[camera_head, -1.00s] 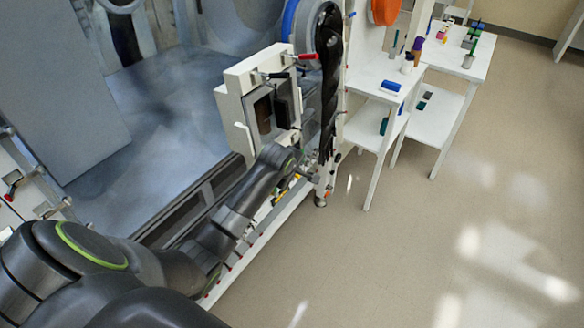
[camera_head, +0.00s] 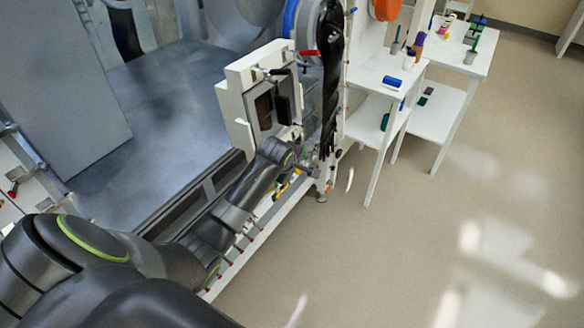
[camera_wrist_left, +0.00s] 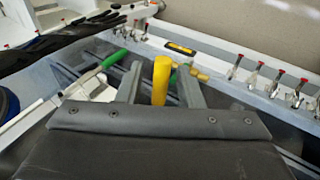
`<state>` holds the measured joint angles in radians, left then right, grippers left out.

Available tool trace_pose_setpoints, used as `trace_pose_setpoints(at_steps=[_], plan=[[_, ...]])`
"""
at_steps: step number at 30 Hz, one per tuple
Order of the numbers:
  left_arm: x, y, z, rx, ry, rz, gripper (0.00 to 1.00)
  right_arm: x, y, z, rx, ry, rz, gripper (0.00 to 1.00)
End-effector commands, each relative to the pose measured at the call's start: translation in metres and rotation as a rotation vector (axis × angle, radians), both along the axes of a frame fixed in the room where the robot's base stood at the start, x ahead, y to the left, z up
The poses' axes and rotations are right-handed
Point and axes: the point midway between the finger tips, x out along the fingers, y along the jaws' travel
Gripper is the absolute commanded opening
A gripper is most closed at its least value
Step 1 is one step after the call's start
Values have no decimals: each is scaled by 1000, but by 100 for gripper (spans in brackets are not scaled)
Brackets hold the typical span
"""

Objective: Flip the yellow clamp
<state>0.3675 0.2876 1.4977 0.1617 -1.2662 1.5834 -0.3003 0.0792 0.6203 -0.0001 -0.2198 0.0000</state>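The yellow clamp (camera_wrist_left: 161,82) shows in the left wrist view as an upright, rounded yellow handle. My left gripper (camera_wrist_left: 160,70) is open, with one finger on each side of the yellow handle and a visible gap to both. The lower end of the handle is hidden behind the gripper body. In the head view my left arm reaches from the lower left to the glovebox frame, and its fingers are too small there to make out. My right gripper is in neither view.
A white hatch frame (camera_head: 240,85) stands beside my left arm. Several red-tipped clamps (camera_wrist_left: 235,66) line the rail at right. A black glove (camera_wrist_left: 60,40) hangs at left. White tables (camera_head: 375,75) stand at right; the floor there is clear.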

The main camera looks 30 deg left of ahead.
Motion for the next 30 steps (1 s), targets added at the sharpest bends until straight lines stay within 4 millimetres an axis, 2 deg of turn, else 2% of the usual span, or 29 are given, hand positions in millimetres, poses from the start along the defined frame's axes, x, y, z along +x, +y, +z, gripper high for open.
trace_pose_setpoints(at_steps=[5,10,30], plan=[[-4,-1,7,0,-1,0,33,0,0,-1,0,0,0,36],[-17,-3,24,1,-2,-1,33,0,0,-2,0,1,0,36],[-84,-13,123,2,-3,-1,33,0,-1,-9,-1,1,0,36]])
